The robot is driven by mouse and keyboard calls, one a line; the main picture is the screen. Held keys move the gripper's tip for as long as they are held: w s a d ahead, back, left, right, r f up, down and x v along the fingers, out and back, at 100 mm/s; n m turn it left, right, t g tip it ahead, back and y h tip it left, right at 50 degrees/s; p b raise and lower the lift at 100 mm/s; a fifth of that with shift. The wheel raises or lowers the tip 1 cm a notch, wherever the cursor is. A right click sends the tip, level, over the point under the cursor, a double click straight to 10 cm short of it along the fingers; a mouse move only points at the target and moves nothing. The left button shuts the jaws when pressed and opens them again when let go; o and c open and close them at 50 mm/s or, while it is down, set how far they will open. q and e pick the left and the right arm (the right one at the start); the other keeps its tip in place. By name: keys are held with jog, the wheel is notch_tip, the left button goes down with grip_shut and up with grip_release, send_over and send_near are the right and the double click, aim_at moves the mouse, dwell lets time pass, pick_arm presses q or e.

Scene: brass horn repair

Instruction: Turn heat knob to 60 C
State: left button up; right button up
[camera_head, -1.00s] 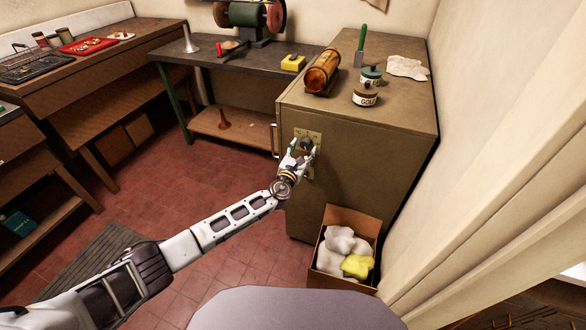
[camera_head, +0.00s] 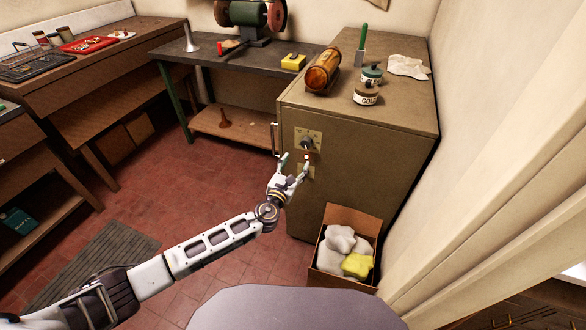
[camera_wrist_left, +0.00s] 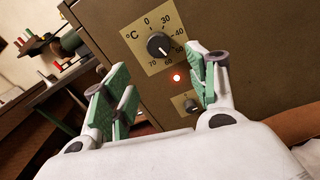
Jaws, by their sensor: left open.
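The heat knob (camera_wrist_left: 159,44) is black and round, on a pale °C dial plate (camera_wrist_left: 140,30) with marks from 0 to 70. A pale mark on the knob appears to point down toward 60. The knob (camera_head: 306,144) also shows on the front of the brown cabinet (camera_head: 360,160) in the head view. My left gripper (camera_head: 295,162) is open and empty, below and in front of the knob, apart from it. In the left wrist view its green-padded fingers (camera_wrist_left: 160,88) stand wide apart, with the knob visible beyond them. My right gripper is not in view.
A red light (camera_wrist_left: 176,77) glows below the dial, above a smaller switch (camera_wrist_left: 190,104). A cardboard box (camera_head: 345,280) stands on the floor by the cabinet.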

pick_arm(q)
jog(key=shift+s+a, duration=0.15)
jog(key=shift+s, duration=0.4)
jog(key=m+b, duration=0.3)
jog(key=m, duration=0.8)
jog(key=s+m+b, duration=0.1)
jog(key=m+b, duration=0.3)
jog(key=m, duration=0.6)
jog(key=r+m+b, duration=0.1)
jog(key=m+b, duration=0.2)
jog(key=m, duration=0.8)
jog(key=shift+s+a+m, duration=0.25)
jog(key=shift+m, duration=0.05)
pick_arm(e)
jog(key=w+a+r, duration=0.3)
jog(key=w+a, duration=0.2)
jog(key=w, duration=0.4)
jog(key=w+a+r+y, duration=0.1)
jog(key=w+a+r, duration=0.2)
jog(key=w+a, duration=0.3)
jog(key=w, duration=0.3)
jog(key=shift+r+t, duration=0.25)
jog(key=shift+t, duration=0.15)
pick_arm(q)
jog(key=shift+w+f, duration=0.1)
jog(key=shift+w, duration=0.05)
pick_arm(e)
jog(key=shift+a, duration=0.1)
